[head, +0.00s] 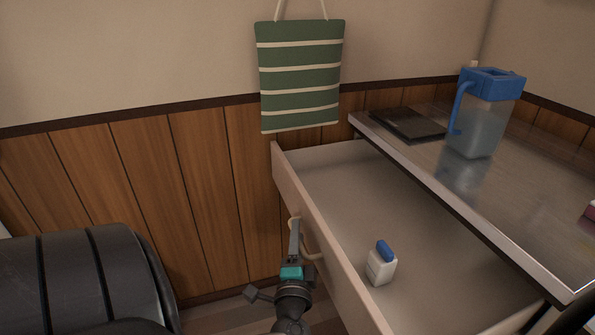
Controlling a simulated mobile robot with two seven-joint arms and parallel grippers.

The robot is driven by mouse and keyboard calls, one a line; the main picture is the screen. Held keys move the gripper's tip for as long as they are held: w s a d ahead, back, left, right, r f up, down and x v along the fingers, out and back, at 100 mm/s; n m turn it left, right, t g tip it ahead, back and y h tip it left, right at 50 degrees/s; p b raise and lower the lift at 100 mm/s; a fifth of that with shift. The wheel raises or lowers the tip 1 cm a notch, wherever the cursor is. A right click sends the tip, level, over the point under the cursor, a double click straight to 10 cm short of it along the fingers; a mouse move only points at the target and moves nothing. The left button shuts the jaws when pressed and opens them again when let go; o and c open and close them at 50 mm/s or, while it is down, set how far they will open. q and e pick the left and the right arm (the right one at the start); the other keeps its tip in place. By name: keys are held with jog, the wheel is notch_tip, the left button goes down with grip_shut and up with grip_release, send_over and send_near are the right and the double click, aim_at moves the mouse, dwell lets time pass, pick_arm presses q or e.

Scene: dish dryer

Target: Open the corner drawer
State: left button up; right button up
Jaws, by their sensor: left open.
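The corner drawer (283,172) is pulled out from under the grey counter (545,215), and its pale interior shows. Its curved handle (309,240) is on the front panel, facing left. My left gripper (294,243) is at the handle, upright against the front panel, with its jaws open. The gripper overlaps part of the handle, so I cannot tell whether a finger is behind it or touching it. My right gripper is not in view.
A small white bottle with a blue cap (381,265) stands in the drawer. On the counter are a blue-lidded pitcher (478,125) and a dark flat tray (408,124). A green striped cloth (300,75) hangs on the wall behind. Wood panelling (190,190) stands behind the drawer.

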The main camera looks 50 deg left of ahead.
pick_arm(q)
jog(key=shift+s+d, duration=0.25)
jog(key=p+v, duration=0.2)
jog(key=v, duration=1.2)
jog(key=shift+s+d, duration=0.15)
jog(key=shift+d, duration=0.1)
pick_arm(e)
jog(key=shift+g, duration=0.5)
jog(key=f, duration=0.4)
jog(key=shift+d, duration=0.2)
pick_arm(q)
jog(key=shift+a+f, duration=0.1)
jog(key=shift+f, duration=0.1)
